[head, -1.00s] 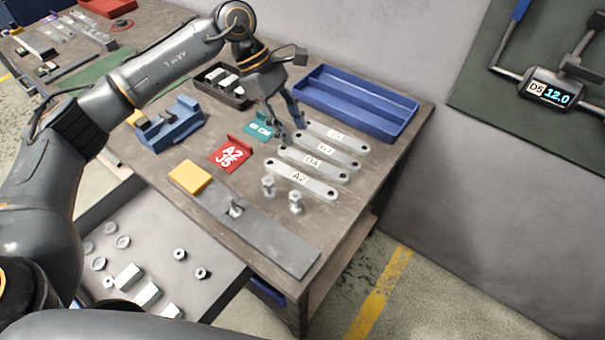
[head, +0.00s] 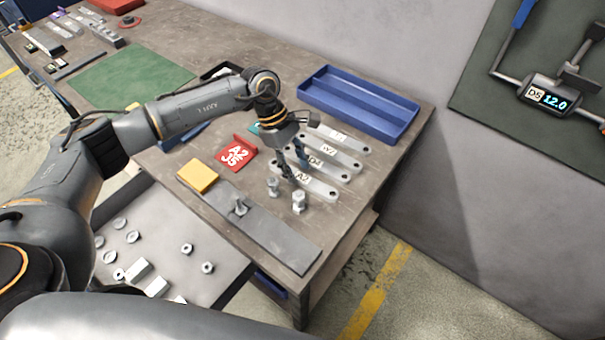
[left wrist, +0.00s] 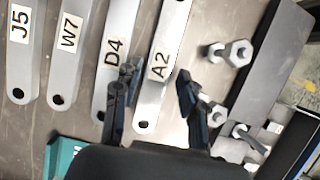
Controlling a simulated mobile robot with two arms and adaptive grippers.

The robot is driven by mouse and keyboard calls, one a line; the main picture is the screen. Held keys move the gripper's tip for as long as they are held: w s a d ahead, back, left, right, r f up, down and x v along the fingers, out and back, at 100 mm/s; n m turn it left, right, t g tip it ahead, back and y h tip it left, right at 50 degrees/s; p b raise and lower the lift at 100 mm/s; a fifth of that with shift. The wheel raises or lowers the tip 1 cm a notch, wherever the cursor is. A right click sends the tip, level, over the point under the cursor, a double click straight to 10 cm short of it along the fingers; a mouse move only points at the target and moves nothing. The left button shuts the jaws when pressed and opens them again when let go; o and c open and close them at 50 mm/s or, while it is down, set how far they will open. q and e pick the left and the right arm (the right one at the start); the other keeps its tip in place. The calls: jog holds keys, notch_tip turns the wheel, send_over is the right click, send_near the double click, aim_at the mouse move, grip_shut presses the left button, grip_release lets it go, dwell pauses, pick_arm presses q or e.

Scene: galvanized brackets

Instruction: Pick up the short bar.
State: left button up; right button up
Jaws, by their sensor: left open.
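Several grey flat bars lie side by side: A2 (head: 322,190), D4 (head: 338,174), W7 (head: 346,161) and J5 (head: 354,145). None is marked short, and I cannot tell their lengths apart surely. My left gripper (head: 294,172) is open over the A2 bar, empty. In the left wrist view its fingers (left wrist: 156,85) are on either side of the A2 bar (left wrist: 153,100), one by the D4 bar (left wrist: 120,35). I cannot tell how far above the bars the fingertips are. My right gripper is not in view.
Two upright bolts (head: 299,203) stand close beside the A2 bar. A dark steel plate (head: 275,235) lies nearer, with a yellow block (head: 198,176) at its end. A red block (head: 237,154) is to the left. A blue tray (head: 358,100) stands behind; an open drawer (head: 225,262) holds nuts.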

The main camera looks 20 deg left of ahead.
pick_arm(q)
jog(key=shift+x, duration=0.9)
jog(key=shift+r, duration=0.1)
grip_shut()
jog(key=shift+w, duration=0.1)
